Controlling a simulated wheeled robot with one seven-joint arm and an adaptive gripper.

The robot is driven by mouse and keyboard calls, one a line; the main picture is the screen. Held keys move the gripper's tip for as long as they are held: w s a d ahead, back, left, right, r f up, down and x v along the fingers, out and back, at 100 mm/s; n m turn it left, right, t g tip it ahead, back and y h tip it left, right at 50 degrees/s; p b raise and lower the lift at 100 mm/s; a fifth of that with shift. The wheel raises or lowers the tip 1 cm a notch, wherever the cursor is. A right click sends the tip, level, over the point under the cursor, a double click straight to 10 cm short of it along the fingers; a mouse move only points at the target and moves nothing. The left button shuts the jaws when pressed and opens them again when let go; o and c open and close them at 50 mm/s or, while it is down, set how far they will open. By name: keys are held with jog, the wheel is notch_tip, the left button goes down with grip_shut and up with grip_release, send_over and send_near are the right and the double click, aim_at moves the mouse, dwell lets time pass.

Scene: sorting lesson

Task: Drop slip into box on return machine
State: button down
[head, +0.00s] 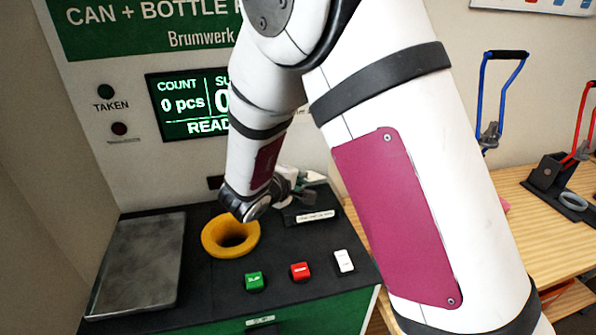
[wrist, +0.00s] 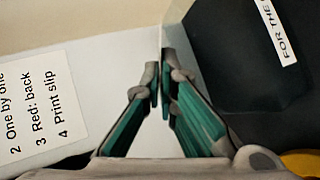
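The return machine (head: 75,179) fills the left of the head view, with a dark top. My gripper (head: 306,187) is low over its back right part, partly hidden by my own arm. In the wrist view my gripper's fingertips (wrist: 161,80) are nearly together, with a thin pale edge between them. This looks like the slip (wrist: 162,50) held edge-on, though its outline blends with the pale surface behind. The black box (wrist: 225,55) with a white "FOR THE" label lies right of the fingertips. In the head view the box (head: 330,210) is beside and below my gripper.
A yellow ring (head: 212,248) surrounds an opening left of my gripper. Green (head: 254,282), red (head: 300,272) and white (head: 344,261) buttons sit at the front. A metal plate (head: 138,262) lies at left. The display (head: 182,105) reads 0 pcs. A wooden table (head: 535,228) with blue- and red-handled tools stands right.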

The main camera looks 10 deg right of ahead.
jog(key=shift+f, duration=2)
jog(key=c, duration=2.3)
grip_release()
jog(key=o, duration=0.6)
jog(key=v, duration=1.2)
